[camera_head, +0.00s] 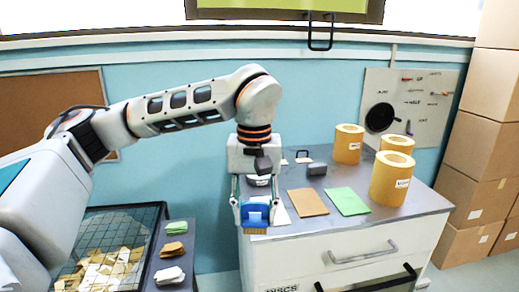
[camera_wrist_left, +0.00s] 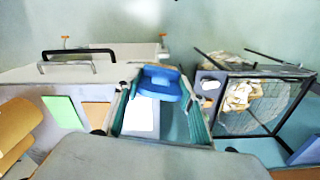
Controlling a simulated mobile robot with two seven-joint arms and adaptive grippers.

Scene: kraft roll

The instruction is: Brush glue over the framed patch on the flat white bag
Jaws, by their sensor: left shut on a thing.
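My left gripper (camera_head: 254,204) points down near the left front edge of the grey counter and is shut on a blue brush (camera_head: 256,214). The brush's tan bristles face down. In the left wrist view the blue brush (camera_wrist_left: 160,83) sits between the fingers of my left gripper (camera_wrist_left: 160,95). The flat white bag (camera_head: 282,215) lies on the counter, partly hidden behind the brush and gripper. The white bag also shows in the left wrist view (camera_wrist_left: 140,117), below the brush. I cannot make out its framed patch, or whether the bristles touch the bag. My right gripper is not in view.
A brown flat bag (camera_head: 308,202) and a green one (camera_head: 347,201) lie to the right. Kraft rolls (camera_head: 391,178) stand at the counter's right and back. A dark block (camera_head: 316,169) sits behind. A mesh bin (camera_head: 110,250) of scraps and folded stacks (camera_head: 173,251) are left.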

